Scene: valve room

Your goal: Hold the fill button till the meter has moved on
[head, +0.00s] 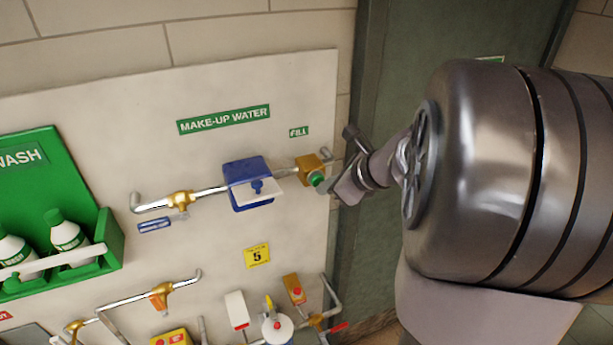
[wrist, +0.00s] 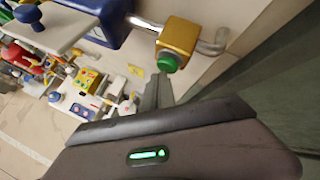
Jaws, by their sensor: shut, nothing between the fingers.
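The green fill button (head: 316,178) sits on the front of a brass block (head: 309,163) under the small FILL label (head: 299,132). In the wrist view the button (wrist: 168,63) is a green cap on the brass block (wrist: 179,38). My gripper (head: 330,181) is shut and empty, its tips right by the button. In the wrist view its fingers (wrist: 158,92) end just below the cap; I cannot tell whether they touch it. The blue meter (head: 248,184) is on the pipe left of the button. Its reading does not show in either view.
A green wash station (head: 60,200) with white bottles hangs at the left. Below are more pipes, a yellow tag (head: 257,256) and a red-handled valve (head: 338,328). A dark green door or frame (head: 408,75) stands right of the panel.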

